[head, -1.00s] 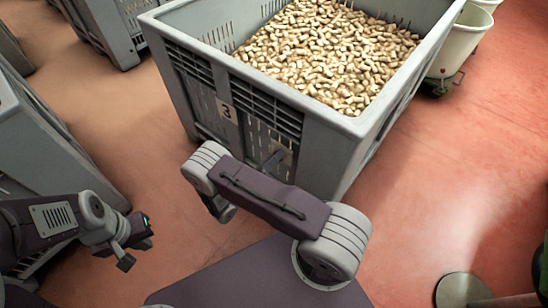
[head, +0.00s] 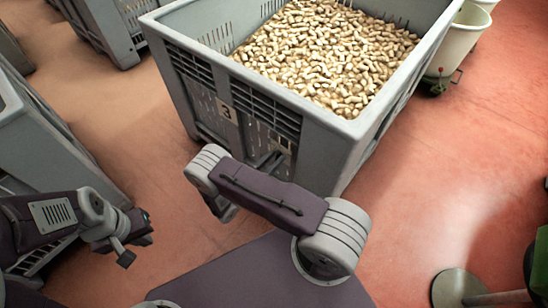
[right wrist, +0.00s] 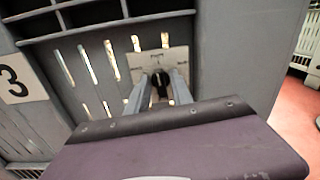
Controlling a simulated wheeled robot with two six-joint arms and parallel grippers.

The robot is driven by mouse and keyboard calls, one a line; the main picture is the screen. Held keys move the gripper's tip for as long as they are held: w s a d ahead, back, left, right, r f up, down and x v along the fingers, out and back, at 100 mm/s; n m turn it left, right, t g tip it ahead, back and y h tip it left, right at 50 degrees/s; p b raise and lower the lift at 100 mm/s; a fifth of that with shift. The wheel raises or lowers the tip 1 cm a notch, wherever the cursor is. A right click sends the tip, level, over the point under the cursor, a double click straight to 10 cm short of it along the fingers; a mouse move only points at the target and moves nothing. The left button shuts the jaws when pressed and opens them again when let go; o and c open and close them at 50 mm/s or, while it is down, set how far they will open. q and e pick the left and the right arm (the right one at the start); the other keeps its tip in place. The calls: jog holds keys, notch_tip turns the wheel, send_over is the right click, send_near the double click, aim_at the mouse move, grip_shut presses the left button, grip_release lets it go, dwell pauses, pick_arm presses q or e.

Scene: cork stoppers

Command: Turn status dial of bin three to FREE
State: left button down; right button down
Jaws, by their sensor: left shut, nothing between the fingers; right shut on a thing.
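Bin three is a grey slatted crate (head: 340,170) full of cork stoppers, with a white "3" label (head: 226,112) on its front; the label also shows at the left of the right wrist view (right wrist: 17,78). The dial's pale plate (right wrist: 172,60) is on the bin wall, with small lettering I cannot read. Its dark knob (right wrist: 160,88) sits between the fingers of my right gripper (right wrist: 160,92), which is shut on it. Which way the knob points is unclear. In the head view my right arm partly hides the gripper. My left gripper (head: 138,240) is shut and empty, well away from the bin.
Another grey crate (head: 50,145) stands at the left, near my left arm. A further crate (head: 105,35) is at the back left. White tubs (head: 455,40) stand behind bin three at the right. The reddish floor right of the bin is mostly clear.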

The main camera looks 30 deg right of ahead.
jog(key=shift+m, duration=0.6)
jog(key=c, duration=1.4)
grip_release()
jog(key=shift+c, duration=0.2)
jog(key=p+v, duration=0.1)
jog(key=v, duration=0.8)
